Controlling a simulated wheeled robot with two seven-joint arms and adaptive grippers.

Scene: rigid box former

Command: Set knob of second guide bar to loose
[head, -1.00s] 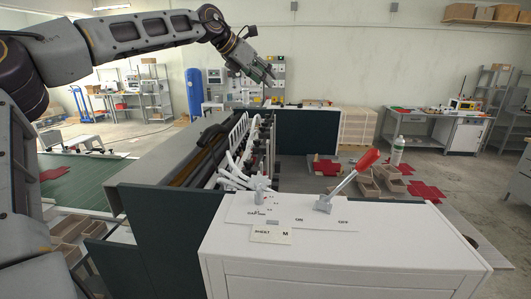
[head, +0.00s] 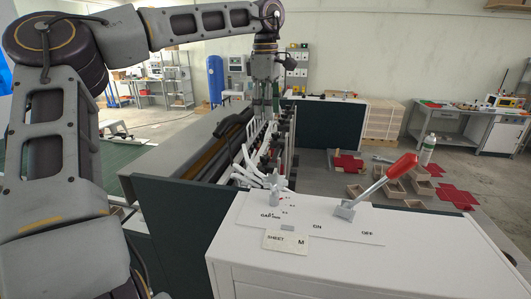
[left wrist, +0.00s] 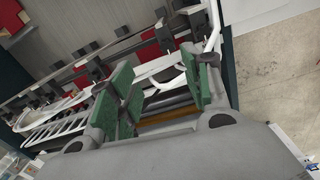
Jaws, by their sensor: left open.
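My left gripper (head: 262,110) points straight down over the row of white guide bars (head: 246,158) in the head view. In the left wrist view its green-padded fingers (left wrist: 157,66) are apart, with nothing gripped between them. White curved guide bars (left wrist: 55,118) lie below and beyond the fingers. Several dark knobs or clamps (left wrist: 96,66) sit along a rail there; the fingers partly cover the row. I cannot tell which knob belongs to the second guide bar, or whether it is loose or tight. My right gripper is out of view.
A white cabinet (head: 300,268) with a red-handled lever (head: 388,180) stands in front. A dark green panel (head: 330,125) stands behind the guide bars. Red sheets and open boxes (head: 352,191) lie to the right.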

